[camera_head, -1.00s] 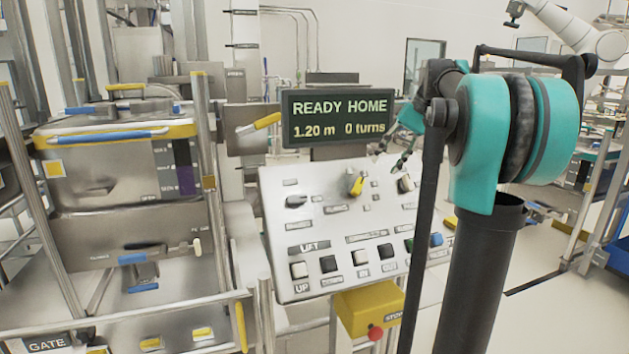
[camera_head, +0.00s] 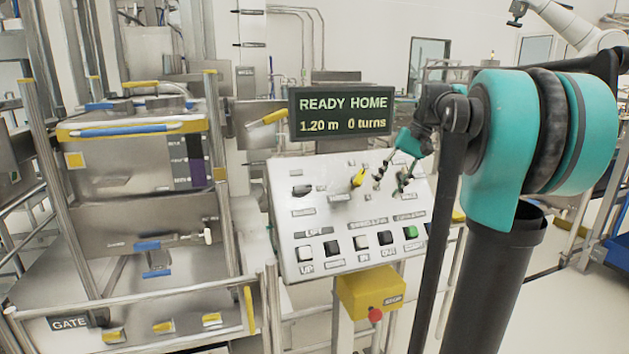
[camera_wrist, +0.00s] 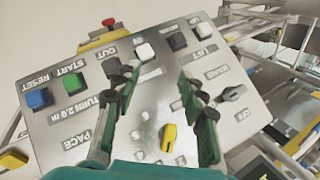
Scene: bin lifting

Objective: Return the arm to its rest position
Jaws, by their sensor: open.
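My gripper (camera_head: 391,175) is open and empty in front of the upper right of the control panel (camera_head: 322,219). In the wrist view its two green fingers (camera_wrist: 160,90) are spread wide, with the panel face between and beyond them. A yellow knob (camera_wrist: 169,137) shows between the fingers and appears apart from them. My arm is folded at the right of the head view, with its large teal joint above a dark column. Part of the panel's right side is hidden behind my arm.
A display (camera_head: 342,111) above the panel reads READY HOME, 1.20 m, 0 turns. A yellow box with a red stop button (camera_head: 375,314) hangs below the panel. A metal bin (camera_head: 140,165) stands in a railed frame at left, with a GATE label (camera_head: 70,323). Open floor lies at right.

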